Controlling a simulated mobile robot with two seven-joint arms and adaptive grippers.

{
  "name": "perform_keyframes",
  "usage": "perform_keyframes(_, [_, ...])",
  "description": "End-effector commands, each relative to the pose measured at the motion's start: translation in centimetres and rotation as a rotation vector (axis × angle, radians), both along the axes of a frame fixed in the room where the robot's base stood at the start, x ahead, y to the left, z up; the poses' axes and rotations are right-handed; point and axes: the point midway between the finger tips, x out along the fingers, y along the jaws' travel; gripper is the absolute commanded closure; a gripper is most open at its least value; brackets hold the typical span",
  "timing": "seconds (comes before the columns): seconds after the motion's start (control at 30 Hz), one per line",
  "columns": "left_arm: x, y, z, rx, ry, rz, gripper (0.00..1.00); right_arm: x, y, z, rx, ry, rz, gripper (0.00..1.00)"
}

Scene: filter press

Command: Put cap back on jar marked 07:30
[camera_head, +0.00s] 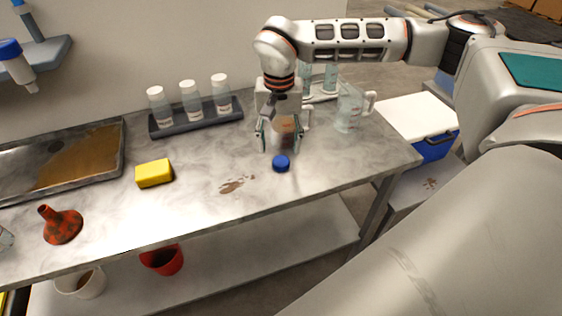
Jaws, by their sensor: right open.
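A blue cap (281,163) lies on the grey bench top, near its front edge. My right gripper (281,142) points down just behind the cap, open, with its fingers spread. A clear vessel with brownish contents (286,127) shows partly between and behind the fingers; I cannot tell whether they touch it. Three white-capped jars (191,101) stand upright in a dark rack at the back. Their labels are too small to read, so I cannot tell which jar is marked 07:30. My left gripper is not clearly in view.
A yellow sponge (154,173), a red-black funnel (62,225) and a metal tray (112,150) are on the left. A clear jug (349,108) stands right of my gripper. A brown spill (237,184) marks the bench left of the cap. A blue-white cooler (432,147) stands beyond the right end.

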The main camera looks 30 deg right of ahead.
Motion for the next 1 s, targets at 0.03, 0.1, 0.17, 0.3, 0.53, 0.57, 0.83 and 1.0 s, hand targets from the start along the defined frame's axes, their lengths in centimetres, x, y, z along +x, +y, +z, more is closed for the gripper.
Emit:
perform_keyframes(0.03, [0.0, 0.0, 0.0, 0.0, 0.0, 0.0, 0.46, 0.0, 0.0, 0.0, 0.0, 0.0, 0.0, 0.49])
perform_keyframes(0.1, [0.0, 0.0, 0.0, 0.0, 0.0, 0.0, 0.46, -0.1, 0.0, -0.3, 0.0, 0.001, 0.0, 0.49])
perform_keyframes(0.17, [0.0, 0.0, 0.0, 0.0, 0.0, 0.0, 0.46, -0.2, 0.0, -1.0, 0.0, 0.003, 0.0, 0.49])
perform_keyframes(0.3, [0.0, 0.0, -0.1, 0.0, 0.001, 0.0, 0.46, -0.7, -0.1, -3.1, 0.0, 0.005, 0.0, 0.49])
perform_keyframes(0.53, [-0.1, 0.0, -0.3, 0.001, 0.002, 0.0, 0.46, -0.5, -0.1, -5.2, 0.0, 0.0, 0.0, 0.49])
perform_keyframes(0.57, [-0.1, 0.0, -0.3, 0.001, 0.002, 0.0, 0.46, -0.5, -0.1, -5.2, 0.0, 0.0, 0.0, 0.49])
perform_keyframes(0.83, [-0.1, 0.0, -0.2, 0.001, 0.002, 0.0, 0.46, -0.5, -0.1, -5.2, 0.0, 0.0, 0.0, 0.49])
perform_keyframes(1.0, [0.0, 0.0, -0.2, 0.001, 0.002, 0.0, 0.46, -0.5, -0.1, -5.2, 0.0, 0.0, 0.0, 0.76])
